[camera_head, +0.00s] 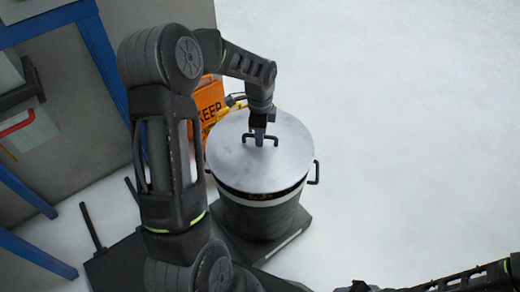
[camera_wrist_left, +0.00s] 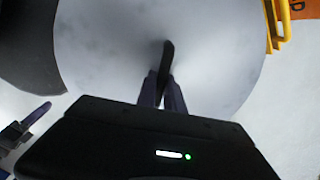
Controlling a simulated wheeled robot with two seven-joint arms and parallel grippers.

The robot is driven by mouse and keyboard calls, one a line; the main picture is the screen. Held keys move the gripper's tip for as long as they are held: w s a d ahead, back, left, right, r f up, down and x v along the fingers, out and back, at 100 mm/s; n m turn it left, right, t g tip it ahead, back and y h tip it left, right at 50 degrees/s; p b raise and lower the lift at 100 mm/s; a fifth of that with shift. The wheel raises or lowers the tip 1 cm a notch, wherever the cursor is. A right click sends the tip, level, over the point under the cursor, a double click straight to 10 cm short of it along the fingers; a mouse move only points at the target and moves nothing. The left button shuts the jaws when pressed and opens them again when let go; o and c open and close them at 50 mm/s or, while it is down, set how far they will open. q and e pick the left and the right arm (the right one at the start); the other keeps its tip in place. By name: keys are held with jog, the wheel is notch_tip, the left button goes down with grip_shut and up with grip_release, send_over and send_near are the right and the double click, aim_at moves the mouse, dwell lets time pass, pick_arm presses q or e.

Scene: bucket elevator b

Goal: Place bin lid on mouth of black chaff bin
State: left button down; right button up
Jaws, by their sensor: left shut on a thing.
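The round silver bin lid (camera_head: 245,160) is over the mouth of the black chaff bin (camera_head: 262,217). A dark gap with some brown shows under its front edge, above the bin's pale rim band, so the lid looks raised or set back there. I cannot tell whether its far edge touches the rim. My left gripper (camera_head: 260,138) is shut on the lid's dark handle, reaching from above. In the left wrist view the lid (camera_wrist_left: 110,45) fills the top middle, and the fingers (camera_wrist_left: 162,88) pinch the handle. My right gripper (camera_head: 358,287) shows partly at the bottom edge; its jaws are unclear.
An orange "KEEP" sign (camera_head: 207,100) with yellow parts stands close behind the bin. A blue frame (camera_head: 100,55) and grey panels are at the left. A black side handle (camera_head: 315,173) sticks out at the bin's right. The pale floor (camera_head: 420,130) at the right is clear.

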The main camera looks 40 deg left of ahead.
pick_arm(q)
jog(key=shift+f, duration=0.6)
jog(key=shift+f+b, duration=0.3)
jog(key=shift+f, duration=1.6)
jog(key=shift+f, duration=0.1)
jog(key=c, duration=1.5)
grip_release()
jog(key=shift+o, duration=0.2)
notch_tip(320, 180, up, 12)
jog(key=shift+r+p, duration=0.1)
jog(key=shift+p, duration=0.85)
